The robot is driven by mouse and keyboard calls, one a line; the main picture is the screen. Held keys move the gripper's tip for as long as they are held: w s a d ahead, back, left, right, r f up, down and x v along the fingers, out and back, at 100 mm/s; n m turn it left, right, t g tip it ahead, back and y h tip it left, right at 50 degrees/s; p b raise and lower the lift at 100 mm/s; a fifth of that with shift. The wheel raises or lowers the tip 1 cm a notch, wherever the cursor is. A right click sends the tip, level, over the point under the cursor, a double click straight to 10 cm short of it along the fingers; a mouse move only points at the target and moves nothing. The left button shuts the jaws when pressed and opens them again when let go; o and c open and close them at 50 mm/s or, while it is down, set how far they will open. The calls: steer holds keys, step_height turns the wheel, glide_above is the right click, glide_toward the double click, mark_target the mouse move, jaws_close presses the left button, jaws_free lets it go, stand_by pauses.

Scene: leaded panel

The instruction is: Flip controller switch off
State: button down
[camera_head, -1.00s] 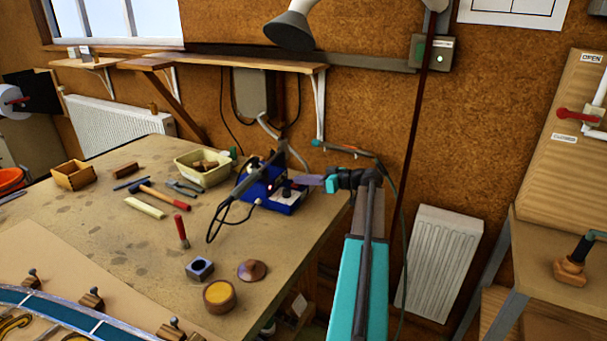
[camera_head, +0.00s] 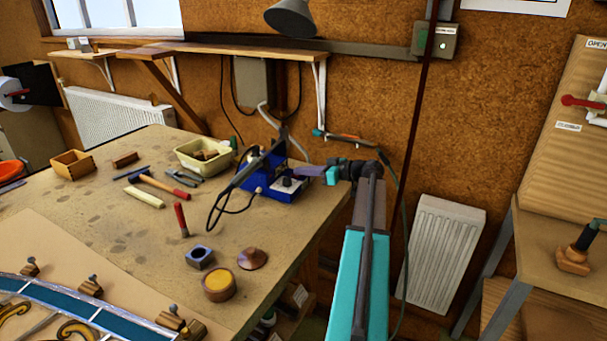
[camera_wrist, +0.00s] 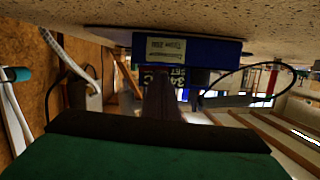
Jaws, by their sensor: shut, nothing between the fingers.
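The blue controller (camera_head: 268,184) stands near the right edge of the workbench, with a dark knob on its front and a soldering iron in its holder. My gripper (camera_head: 300,171) is shut and empty, just right of the controller's front. In the wrist view, which is upside down, my gripper's fingers (camera_wrist: 162,98) point at the controller (camera_wrist: 185,50). Its pale label and a display with digits show there, partly behind the fingers. The switch itself cannot be made out, and I cannot tell whether the fingers touch the controller.
A shelf (camera_head: 230,58) and wall box (camera_head: 250,85) are behind.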

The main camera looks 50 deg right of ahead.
steer(key=shift+a+r, duration=0.1)
steer(key=shift+r, duration=0.45)
step_height(320, 180, up, 3)
steer(key=shift+a+f, duration=0.1)
steer(key=shift+a, duration=0.05)
steer(key=b+v, duration=0.2)
steer(key=v, duration=0.8)
steer(key=shift+s+a+b, duration=0.15)
steer(key=shift+b, duration=0.15)
